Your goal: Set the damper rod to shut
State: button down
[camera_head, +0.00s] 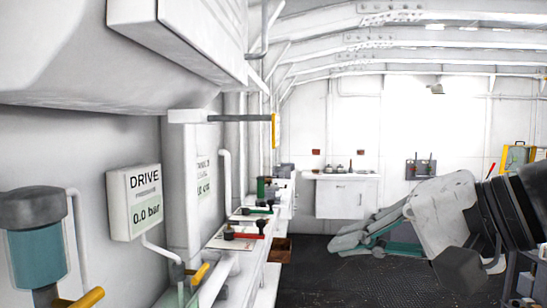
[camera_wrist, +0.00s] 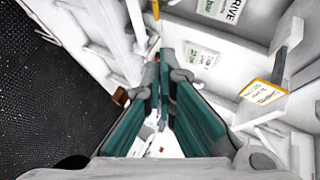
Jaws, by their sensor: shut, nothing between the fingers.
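I cannot tell for sure which part is the damper rod. A dark horizontal rod (camera_head: 240,118) sticks out from a pale wall block and ends at a yellow-edged plate (camera_head: 275,131). In the wrist view the yellow-framed plate (camera_wrist: 263,92) faces me beside a dark bar (camera_wrist: 280,65), its text too small to read. A red-handled lever (camera_head: 248,236) and a green-handled lever (camera_head: 257,211) sit on the left ledge. My gripper (camera_head: 338,246) is shut and empty over the floor, right of the ledge and apart from it. Its teal-sided fingers (camera_wrist: 163,62) fill the wrist view's middle.
A DRIVE gauge reading 0.0 bar (camera_head: 134,203) hangs on the left wall above a yellow-handled valve (camera_head: 200,273). A brown box (camera_head: 282,250) stands by the ledge. A white cabinet (camera_head: 342,198) is at the back. The dark floor (camera_head: 310,282) between is clear.

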aim_at(276, 131)
jog(key=w+d+r+m+t+y, duration=0.1)
jog(key=w+d+r+m+t, duration=0.15)
jog(key=r, duration=0.35)
jog(key=w+d+r+m+t, duration=0.2)
jog(key=d+r+t, duration=0.1)
jog(key=r, duration=0.2)
jog(key=w+a, duration=0.8)
jog(key=a, duration=0.2)
jog(key=shift+w+r+p, duration=0.25)
jog(key=shift+w+p, duration=0.1)
jog(key=w+a+b, duration=0.1)
jog(key=a+b, duration=0.4)
jog(key=a, duration=0.3)
jog(key=shift+w+a, duration=0.3)
